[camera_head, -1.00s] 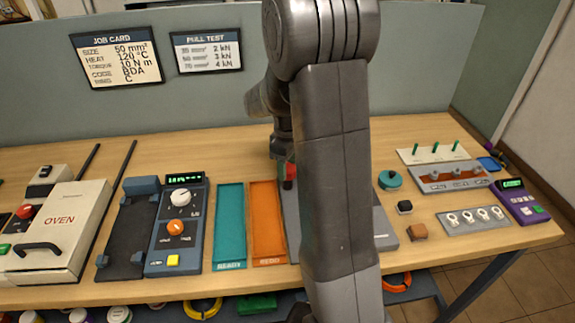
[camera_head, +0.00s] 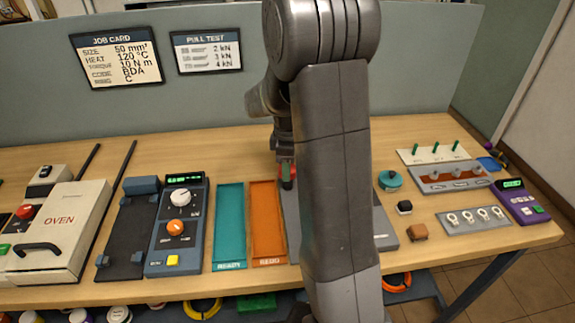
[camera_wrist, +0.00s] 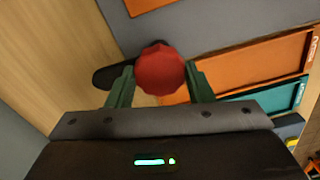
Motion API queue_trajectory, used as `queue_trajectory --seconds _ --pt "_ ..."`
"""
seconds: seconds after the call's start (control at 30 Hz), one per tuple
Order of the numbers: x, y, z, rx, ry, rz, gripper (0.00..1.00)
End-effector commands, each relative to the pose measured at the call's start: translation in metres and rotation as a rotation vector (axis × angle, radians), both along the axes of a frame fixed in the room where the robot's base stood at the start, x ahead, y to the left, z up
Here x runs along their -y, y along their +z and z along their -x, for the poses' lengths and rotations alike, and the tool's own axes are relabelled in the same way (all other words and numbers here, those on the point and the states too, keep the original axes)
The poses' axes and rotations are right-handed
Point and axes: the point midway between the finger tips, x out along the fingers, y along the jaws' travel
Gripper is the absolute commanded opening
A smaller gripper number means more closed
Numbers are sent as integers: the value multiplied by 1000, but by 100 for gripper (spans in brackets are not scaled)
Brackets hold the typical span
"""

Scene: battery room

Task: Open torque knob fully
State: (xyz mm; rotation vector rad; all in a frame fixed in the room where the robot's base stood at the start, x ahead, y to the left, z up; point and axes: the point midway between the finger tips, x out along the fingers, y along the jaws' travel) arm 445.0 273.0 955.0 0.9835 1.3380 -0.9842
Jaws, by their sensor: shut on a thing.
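A red, many-sided knob (camera_wrist: 160,70) sits between the two green fingers of my gripper (camera_wrist: 160,80) in the wrist view. The fingers touch its sides, and my gripper is shut on it. No label shows on this knob. A dark elongated part (camera_wrist: 118,75) lies beside and partly under it. In the head view only a little red of the knob (camera_head: 281,168) shows around a green finger of my gripper (camera_head: 288,183), left of my arm. My arm hides most of the grey unit (camera_head: 388,238) there.
Left of my gripper are an orange tray (camera_head: 266,222), a teal tray (camera_head: 230,225) and a blue console (camera_head: 160,250) with white and orange knobs. A teal round item (camera_head: 390,180) and small blocks lie right of my arm. Bare wood shows behind the trays.

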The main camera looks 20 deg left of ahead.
Motion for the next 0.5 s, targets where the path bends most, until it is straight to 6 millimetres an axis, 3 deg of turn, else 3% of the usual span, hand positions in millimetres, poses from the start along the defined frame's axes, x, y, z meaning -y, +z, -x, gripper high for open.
queue_trajectory --seconds 0.17,0.2,0.27,0.5 --pt "-1 1 -1 3 4 -1 6" --pt "-1 1 -1 3 4 -1 55" --pt "0 1 -1 3 3 -1 67" --pt "0 0 0 2 2 -1 69"
